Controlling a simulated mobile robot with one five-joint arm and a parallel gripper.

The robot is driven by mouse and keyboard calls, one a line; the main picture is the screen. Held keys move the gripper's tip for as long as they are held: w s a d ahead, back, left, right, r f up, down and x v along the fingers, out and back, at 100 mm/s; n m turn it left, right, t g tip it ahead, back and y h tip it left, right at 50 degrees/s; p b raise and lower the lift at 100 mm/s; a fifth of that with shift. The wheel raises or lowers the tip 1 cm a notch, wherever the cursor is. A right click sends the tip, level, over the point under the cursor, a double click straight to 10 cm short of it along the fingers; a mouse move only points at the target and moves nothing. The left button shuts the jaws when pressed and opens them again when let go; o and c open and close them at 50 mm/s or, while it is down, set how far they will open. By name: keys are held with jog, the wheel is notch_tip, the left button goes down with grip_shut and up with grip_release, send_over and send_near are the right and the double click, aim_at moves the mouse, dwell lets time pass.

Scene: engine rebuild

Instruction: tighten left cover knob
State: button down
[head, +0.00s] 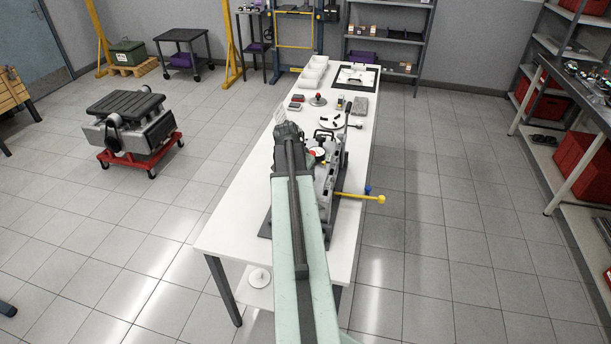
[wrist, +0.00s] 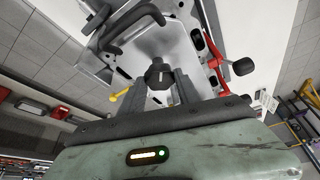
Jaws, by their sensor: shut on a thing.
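A black cover knob (wrist: 158,74) with a pale mark stands on the light grey cover (wrist: 185,55) in the wrist view. I take it for the left cover knob. My gripper (wrist: 159,88) is shut on it, with one dark finger on each side. In the head view my arm reaches over the worktable to the grey engine assembly (head: 325,186). The fingers and the held knob are hidden behind my arm there.
A yellow-tipped lever (head: 365,197) sticks out past the right edge of the white worktable (head: 232,232). Black handles (wrist: 130,25) and a red lever with a black ball end (wrist: 243,67) are close to the gripper.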

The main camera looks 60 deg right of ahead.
jog(key=m, duration=0.2)
jog(key=m+g, duration=0.2)
jog(key=m, duration=0.1)
jog(key=shift+w+d+m+y, duration=0.15)
jog(key=shift+w+m+y, duration=0.15)
jog(key=m, duration=0.2)
jog(key=m+g+y, duration=0.1)
jog(key=m, duration=0.2)
jog(key=shift+w+g, duration=0.1)
jog(key=shift+g, duration=0.2)
jog(key=shift+m+y, duration=0.3)
jog(key=c, duration=0.9)
grip_release()
jog(key=shift+o, duration=0.2)
jog(key=shift+r, duration=0.1)
jog(key=p+v, duration=0.7)
jog(key=shift+r, duration=0.25)
